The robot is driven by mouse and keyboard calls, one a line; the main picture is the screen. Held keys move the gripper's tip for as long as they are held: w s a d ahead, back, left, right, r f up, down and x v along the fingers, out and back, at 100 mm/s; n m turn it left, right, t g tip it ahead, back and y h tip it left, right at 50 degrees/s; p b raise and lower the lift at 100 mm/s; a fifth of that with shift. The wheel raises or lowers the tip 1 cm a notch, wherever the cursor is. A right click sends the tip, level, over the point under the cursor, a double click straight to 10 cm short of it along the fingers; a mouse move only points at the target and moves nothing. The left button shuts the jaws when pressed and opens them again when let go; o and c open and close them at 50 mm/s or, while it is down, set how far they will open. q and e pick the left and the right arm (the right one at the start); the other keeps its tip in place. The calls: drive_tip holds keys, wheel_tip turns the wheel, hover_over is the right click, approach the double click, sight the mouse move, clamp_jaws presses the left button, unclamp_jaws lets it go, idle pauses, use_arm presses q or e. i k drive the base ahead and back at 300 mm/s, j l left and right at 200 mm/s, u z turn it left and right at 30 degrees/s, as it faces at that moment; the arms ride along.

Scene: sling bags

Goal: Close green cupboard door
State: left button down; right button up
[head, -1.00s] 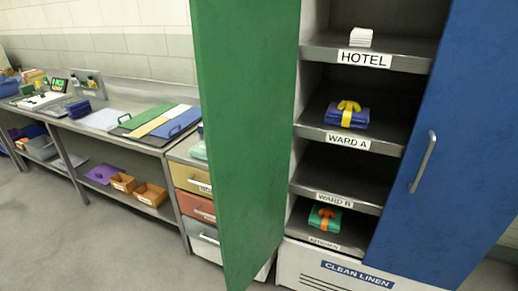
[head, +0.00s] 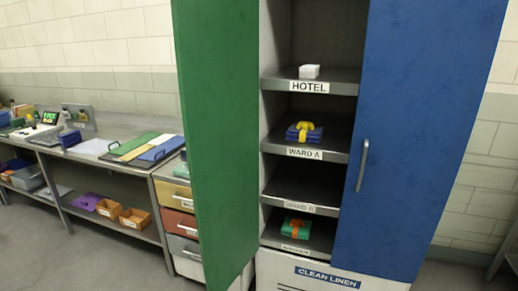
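The green cupboard door (head: 218,140) stands open on the left side of the cupboard, its broad face towards me; no handle shows on this face. The blue door (head: 410,130) covers the right part of the cupboard and has a grey vertical handle (head: 362,165). Between the doors the shelves are open to view, with labels HOTEL, WARD A, WARD B and a lowest one too small to read surely. Neither of my grippers is in view.
A white stack (head: 309,71), a blue bundle with a yellow tie (head: 304,132) and a green bundle with an orange tie (head: 298,228) lie on the shelves. A drawer unit (head: 178,210) and a long workbench (head: 110,170) stand left of the green door. Grey floor in front is clear.

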sight(216, 42)
drive_tip(key=z, duration=1.4)
drive_tip(key=j+z, duration=0.3)
drive_tip(key=j, duration=0.45)
drive_tip(key=k+j, duration=0.1)
drive_tip(key=j, duration=2.1)
drive_tip(key=k+j, duration=0.15)
drive_tip(key=j, duration=0.9)
drive_tip(key=k+j, duration=0.15)
drive_tip(key=j, duration=0.15)
drive_tip(key=k+j+u, duration=0.1)
drive_tip(key=j, duration=0.2)
drive_tip(key=k+j, duration=0.15)
drive_tip(key=j, duration=0.15)
drive_tip(key=k+j+u, duration=0.1)
drive_tip(key=j, duration=0.2)
